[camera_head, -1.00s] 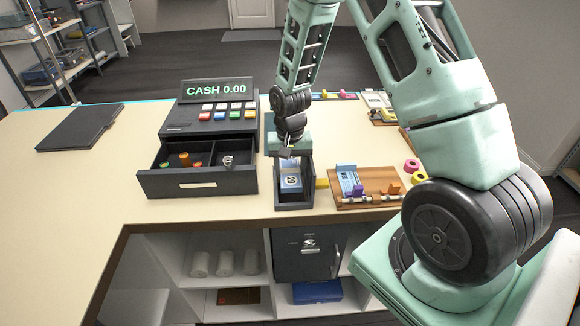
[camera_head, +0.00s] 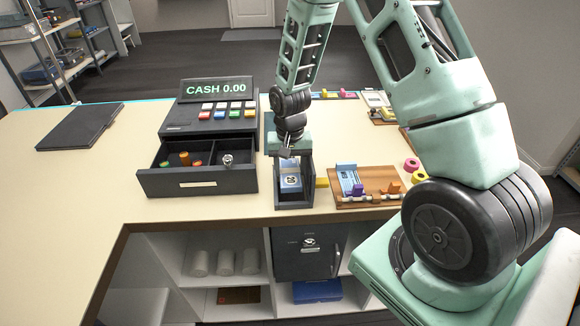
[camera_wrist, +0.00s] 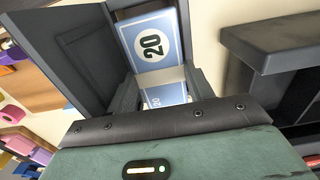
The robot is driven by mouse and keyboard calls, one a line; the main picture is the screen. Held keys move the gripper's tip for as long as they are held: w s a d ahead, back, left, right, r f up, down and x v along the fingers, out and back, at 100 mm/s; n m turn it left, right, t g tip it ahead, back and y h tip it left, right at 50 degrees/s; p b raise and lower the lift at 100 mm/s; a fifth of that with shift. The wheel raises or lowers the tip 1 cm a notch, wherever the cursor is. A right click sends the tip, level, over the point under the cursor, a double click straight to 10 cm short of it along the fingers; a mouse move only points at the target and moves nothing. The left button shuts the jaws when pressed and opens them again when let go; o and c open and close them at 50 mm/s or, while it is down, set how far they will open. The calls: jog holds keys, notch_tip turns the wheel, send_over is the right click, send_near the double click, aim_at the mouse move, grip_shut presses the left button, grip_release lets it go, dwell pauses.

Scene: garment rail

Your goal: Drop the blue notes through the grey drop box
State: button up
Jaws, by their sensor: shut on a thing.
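My gripper (camera_wrist: 163,88) points down over a dark grey open-topped box (camera_head: 294,206) beside the cash register. It is shut on blue notes (camera_wrist: 168,98), which show between its fingers in the wrist view. Another blue face marked 20 (camera_wrist: 153,42) shows just beyond the fingers, inside the box; I cannot tell whether it belongs to the same bundle. In the head view, blue notes (camera_head: 291,182) show within the box, below my gripper. A dark grey box with a front fitting (camera_head: 308,254) stands on the shelf under the counter.
The register's open drawer (camera_head: 198,182) is close left of the box. A wooden tray (camera_head: 367,202) with blue, purple and orange pieces lies to the right. White rolls (camera_head: 225,262) stand on the shelf below. The counter's left side is mostly clear, apart from a dark folder (camera_head: 80,127).

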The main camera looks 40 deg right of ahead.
dwell(0.3)
jog(key=o, duration=1.1)
jog(key=shift+c, duration=0.2)
jog(key=shift+s+d, duration=0.1)
jog(key=shift+d, duration=0.05)
jog(key=shift+c, duration=0.3)
jog(key=shift+r+p, duration=0.25)
jog(key=shift+p, duration=0.05)
jog(key=shift+r+p, duration=1.65)
jog(key=shift+r, duration=0.6)
jog(key=shift+o, duration=1)
jog(key=shift+r, duration=0.15)
